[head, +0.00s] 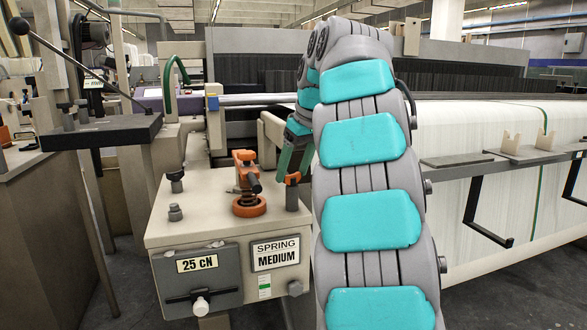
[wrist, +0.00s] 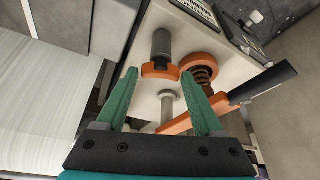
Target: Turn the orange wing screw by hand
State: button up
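The orange wing screw (head: 292,179) sits at the top of a dark upright cylinder at the right side of the beige machine box. In the wrist view the wing screw (wrist: 160,71) shows as a short orange bar at the end of the dark cylinder (wrist: 162,43). My gripper (wrist: 159,74) is open, with one green finger on each side of the wing screw in the picture. Gaps show on both sides, and I cannot tell how deep the fingertips reach. In the head view my gripper (head: 293,163) is just above it, partly hidden by my arm.
Left of the wing screw stands an orange spring clamp (head: 246,186) with a black handle, close to my right finger in the wrist view. The beige box (head: 200,232) carries a "25 CN" plate (head: 198,264) and a "SPRING MEDIUM" plate (head: 275,253). White cloth (head: 470,135) lies right.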

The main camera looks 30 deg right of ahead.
jog(key=c, duration=1)
jog(key=shift+m+h, duration=0.3)
jog(key=shift+m, duration=0.5)
jog(key=o, duration=1.4)
jog(key=shift+a+r, duration=0.1)
